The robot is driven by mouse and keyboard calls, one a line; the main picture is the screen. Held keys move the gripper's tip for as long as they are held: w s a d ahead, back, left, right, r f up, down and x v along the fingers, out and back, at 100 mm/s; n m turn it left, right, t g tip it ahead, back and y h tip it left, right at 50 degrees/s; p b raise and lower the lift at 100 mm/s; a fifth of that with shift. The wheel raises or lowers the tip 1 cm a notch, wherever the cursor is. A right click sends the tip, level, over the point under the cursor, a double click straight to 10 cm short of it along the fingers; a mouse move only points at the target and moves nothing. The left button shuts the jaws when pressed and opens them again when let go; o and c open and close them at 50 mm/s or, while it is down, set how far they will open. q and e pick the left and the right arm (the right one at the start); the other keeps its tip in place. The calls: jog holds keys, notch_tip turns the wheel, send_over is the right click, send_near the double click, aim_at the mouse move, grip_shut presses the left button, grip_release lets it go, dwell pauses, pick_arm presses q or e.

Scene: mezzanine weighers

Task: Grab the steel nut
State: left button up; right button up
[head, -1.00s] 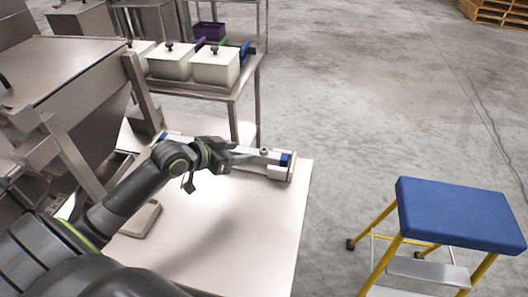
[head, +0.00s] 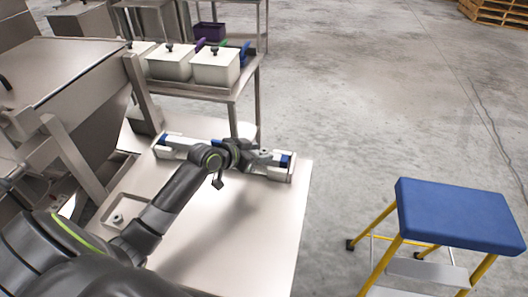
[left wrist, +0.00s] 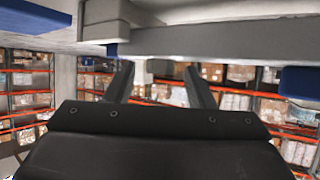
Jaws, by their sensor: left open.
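My left gripper (head: 262,156) is open at the right part of a long pale beam-like fixture (head: 172,145) with blue ends on the table. No contact with the fingers is clear. Another small grey ring-like piece (head: 117,218) sits in a shallow tray at the table's left. My right gripper is not in view.
The fixture stands on the pale table (head: 235,235), whose front part is clear. A steel hopper (head: 65,75) stands left. Lidded white boxes (head: 215,66) and a purple bin (head: 209,32) are on a rack behind. A blue-topped step stool (head: 460,213) stands right, on open floor.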

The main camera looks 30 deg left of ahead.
pick_arm(q)
jog(key=shift+c, duration=0.4)
jog(key=c, duration=1)
jog(key=shift+r, duration=0.1)
